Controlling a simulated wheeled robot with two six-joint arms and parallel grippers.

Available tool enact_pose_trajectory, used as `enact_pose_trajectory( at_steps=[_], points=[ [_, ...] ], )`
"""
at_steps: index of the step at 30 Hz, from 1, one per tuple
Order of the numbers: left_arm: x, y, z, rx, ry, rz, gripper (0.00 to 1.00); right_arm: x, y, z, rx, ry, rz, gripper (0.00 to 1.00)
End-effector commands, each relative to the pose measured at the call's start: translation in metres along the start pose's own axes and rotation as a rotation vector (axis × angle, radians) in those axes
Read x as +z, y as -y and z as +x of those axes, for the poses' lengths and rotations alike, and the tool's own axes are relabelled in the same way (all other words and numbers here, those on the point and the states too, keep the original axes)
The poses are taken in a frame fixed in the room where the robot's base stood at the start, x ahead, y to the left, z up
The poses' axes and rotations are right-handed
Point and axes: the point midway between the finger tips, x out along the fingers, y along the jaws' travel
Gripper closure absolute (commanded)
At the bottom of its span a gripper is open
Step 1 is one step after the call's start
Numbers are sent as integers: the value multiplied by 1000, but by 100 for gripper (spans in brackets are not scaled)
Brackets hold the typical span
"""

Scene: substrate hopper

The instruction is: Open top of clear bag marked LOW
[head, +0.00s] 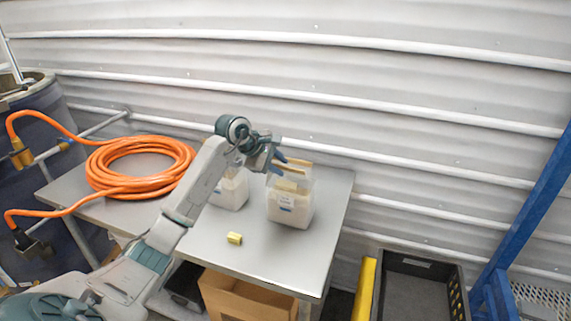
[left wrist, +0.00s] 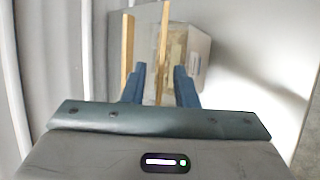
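Two clear bags with pale contents stand upright on the grey table. The right bag (head: 290,208) has a small blue-marked label, too small to read, and tan strips along its top. The left bag (head: 232,190) is partly hidden by my arm. My left gripper (head: 281,162) is at the top of the right bag. In the left wrist view its blue fingers (left wrist: 160,82) are apart, with one tan strip (left wrist: 163,48) between them and another tan strip (left wrist: 127,48) outside on the left. The clear bag (left wrist: 196,52) shows beyond the fingers. My right gripper is not in view.
A coiled orange hose (head: 138,152) lies on the left of the table (head: 225,250). A small yellow block (head: 234,238) sits near the front edge. A cardboard box (head: 245,298) is below. A black crate (head: 420,268) and blue frame stand right. A corrugated wall is behind.

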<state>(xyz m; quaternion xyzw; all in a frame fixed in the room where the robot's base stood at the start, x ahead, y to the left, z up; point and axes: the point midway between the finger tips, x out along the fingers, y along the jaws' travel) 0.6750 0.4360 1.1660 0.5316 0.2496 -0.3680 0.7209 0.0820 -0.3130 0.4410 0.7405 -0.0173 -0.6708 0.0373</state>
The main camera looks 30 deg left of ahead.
Motion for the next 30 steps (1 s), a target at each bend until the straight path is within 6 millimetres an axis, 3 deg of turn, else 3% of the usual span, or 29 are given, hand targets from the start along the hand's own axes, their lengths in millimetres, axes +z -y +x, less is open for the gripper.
enact_pose_trajectory(
  at_steps=[7,17,18,22,30],
  points=[
    [1,-1,29,-1,2,-1,74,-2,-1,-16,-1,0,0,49],
    [0,0,36,1,0,0,74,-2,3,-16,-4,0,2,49],
    [0,0,36,1,0,0,76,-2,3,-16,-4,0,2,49],
    [0,0,36,0,0,0,100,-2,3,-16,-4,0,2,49],
    [0,0,35,0,0,0,100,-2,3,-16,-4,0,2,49]
  ],
)
